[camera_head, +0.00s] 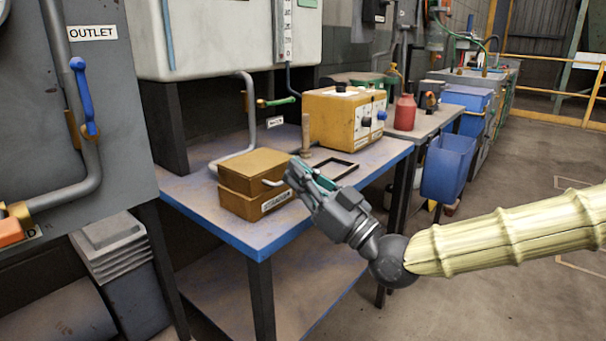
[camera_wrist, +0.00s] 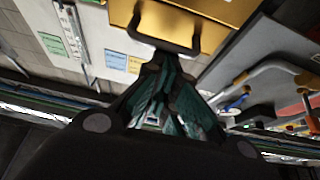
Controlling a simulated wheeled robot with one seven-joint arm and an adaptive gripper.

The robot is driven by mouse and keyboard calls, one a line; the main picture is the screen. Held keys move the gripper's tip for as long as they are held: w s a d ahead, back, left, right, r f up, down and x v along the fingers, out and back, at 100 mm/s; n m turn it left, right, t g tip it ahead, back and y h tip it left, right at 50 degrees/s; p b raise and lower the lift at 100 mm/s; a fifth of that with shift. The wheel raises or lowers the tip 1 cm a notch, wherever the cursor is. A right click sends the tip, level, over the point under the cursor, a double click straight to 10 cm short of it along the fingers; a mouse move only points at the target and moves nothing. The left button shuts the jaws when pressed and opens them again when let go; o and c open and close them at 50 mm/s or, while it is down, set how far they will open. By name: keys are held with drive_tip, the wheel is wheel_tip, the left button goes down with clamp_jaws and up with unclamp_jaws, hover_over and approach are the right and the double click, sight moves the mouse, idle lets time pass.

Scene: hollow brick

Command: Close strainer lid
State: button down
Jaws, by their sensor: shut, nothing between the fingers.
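The strainer is a brown-yellow box (camera_head: 240,203) with a white label on its front, standing on the blue-edged table. Its lid (camera_head: 252,163) lies over the top; I cannot tell whether it is fully down. A bar handle (camera_head: 272,183) sticks out from the lid's front. My gripper (camera_head: 292,168) is at the box's right front, close to the handle, with its fingers shut and empty. In the wrist view, the fingertips (camera_wrist: 165,62) are just short of the dark handle (camera_wrist: 160,42) on the yellow surface (camera_wrist: 215,10). Any contact cannot be made out.
A blue-edged table (camera_head: 215,222) carries a dark square frame (camera_head: 336,169), a wooden peg (camera_head: 305,135) and a yellow control box (camera_head: 340,117). A pipe (camera_head: 248,120) comes down behind the strainer. A grey OUTLET cabinet (camera_head: 95,130) stands left. Floor at right is open.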

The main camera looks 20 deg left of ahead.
drive_tip(key=shift+s+f, duration=0.1)
drive_tip(key=shift+f, duration=0.25)
idle(0.3)
